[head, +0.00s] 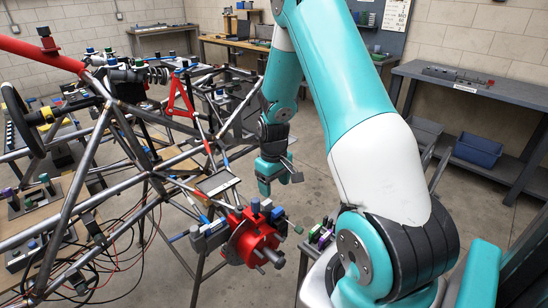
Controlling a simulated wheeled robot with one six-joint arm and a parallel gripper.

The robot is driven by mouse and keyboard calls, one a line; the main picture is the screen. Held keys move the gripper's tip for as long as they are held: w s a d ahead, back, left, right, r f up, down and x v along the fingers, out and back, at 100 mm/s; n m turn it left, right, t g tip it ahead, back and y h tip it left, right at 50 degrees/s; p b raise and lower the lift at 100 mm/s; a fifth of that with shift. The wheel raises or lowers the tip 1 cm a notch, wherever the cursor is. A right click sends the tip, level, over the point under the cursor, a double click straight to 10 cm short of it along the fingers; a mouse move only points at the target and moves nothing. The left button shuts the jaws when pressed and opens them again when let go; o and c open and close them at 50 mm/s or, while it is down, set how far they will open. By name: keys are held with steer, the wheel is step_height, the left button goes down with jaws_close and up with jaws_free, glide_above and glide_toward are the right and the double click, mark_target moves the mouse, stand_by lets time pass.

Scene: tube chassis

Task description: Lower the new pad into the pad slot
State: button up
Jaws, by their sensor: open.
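My gripper (279,180) hangs from the teal arm, pointing down, above and slightly right of the red hub assembly (262,240). Its jaws are open, and I see no pad between them. A grey block (208,237) with blue parts sits at the left side of the red hub and may be the caliper. The pad slot is too small to make out.
The tube chassis (98,140) fills the left, with a steering wheel and loose dark cables. The concrete floor between chassis and bench is mostly clear.

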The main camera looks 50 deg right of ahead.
step_height(320, 180, up, 12)
steer(key=shift+f+b, duration=0.2)
steer(key=shift+b, duration=0.2)
steer(key=shift+w+a, duration=0.1)
steer(key=shift+w, duration=0.05)
steer(key=s+a+r+n+t+y, duration=0.1)
steer(key=s+a+r+n, duration=0.3)
steer(key=a, duration=0.9)
steer(key=s+a+r+n+y, duration=0.15)
steer(key=s+a+r, duration=0.35)
steer(key=a, duration=0.8)
steer(key=s+a+r+n+y, duration=0.1)
steer(key=s+a+n, duration=0.1)
steer(key=s+a, duration=0.4)
steer(key=s, duration=0.3)
steer(key=shift+r+g+y, duration=0.25)
steer(key=shift+g+y, duration=0.1)
steer(key=shift+g, duration=0.05)
